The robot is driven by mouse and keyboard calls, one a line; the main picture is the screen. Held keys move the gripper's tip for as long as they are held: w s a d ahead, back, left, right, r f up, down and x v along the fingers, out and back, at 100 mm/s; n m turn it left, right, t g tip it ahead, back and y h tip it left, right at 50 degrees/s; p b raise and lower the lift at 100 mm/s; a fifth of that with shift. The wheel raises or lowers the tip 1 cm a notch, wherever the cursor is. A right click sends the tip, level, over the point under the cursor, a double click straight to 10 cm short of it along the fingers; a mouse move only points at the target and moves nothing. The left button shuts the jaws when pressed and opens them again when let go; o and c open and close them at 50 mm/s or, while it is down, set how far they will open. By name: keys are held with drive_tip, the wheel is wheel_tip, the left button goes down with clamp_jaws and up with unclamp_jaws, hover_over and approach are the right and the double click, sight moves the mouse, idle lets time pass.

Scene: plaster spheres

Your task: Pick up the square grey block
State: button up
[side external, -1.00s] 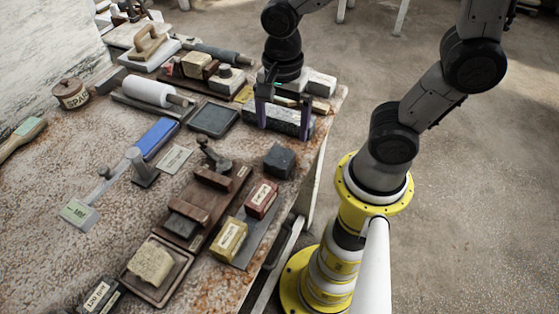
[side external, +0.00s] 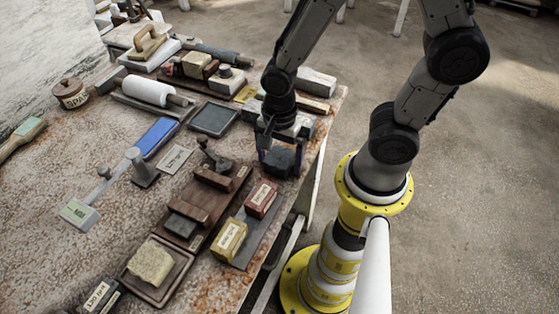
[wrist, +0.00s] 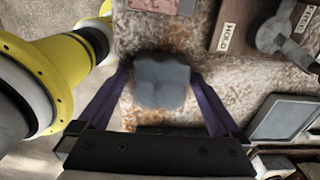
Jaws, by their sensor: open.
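The square grey block (side external: 279,161) is dark grey and sits on the table near its right edge. Part of the block is hidden by my gripper in the side view. I cannot tell how far the fingertips are above the table.
Red (side external: 261,198) and yellow (side external: 229,239) labelled blocks stand on a grey plate in front of the grey block. A dark square tray (side external: 214,119) lies behind left. A long pale block lies behind my gripper. The table's right edge (side external: 316,170) is close by.

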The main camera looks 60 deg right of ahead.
sight(279, 157)
clamp_jaws()
idle(0.4)
drive_tip(key=shift+r, duration=0.15)
wheel_tip(279, 157, up, 9)
drive_tip(key=shift+r, duration=0.3)
drive_tip(key=w+a+r+m, duration=0.2)
drive_tip(key=w+a+r, duration=0.1)
drive_tip(key=w+a, duration=0.4)
drive_tip(key=w+a+f+n, duration=0.1)
drive_tip(key=w+a+n, duration=0.1)
drive_tip(key=a, duration=0.6)
drive_tip(key=shift+w+a+f, duration=0.25)
drive_tip(key=shift+w+f, duration=0.05)
drive_tip(key=shift+w, duration=0.6)
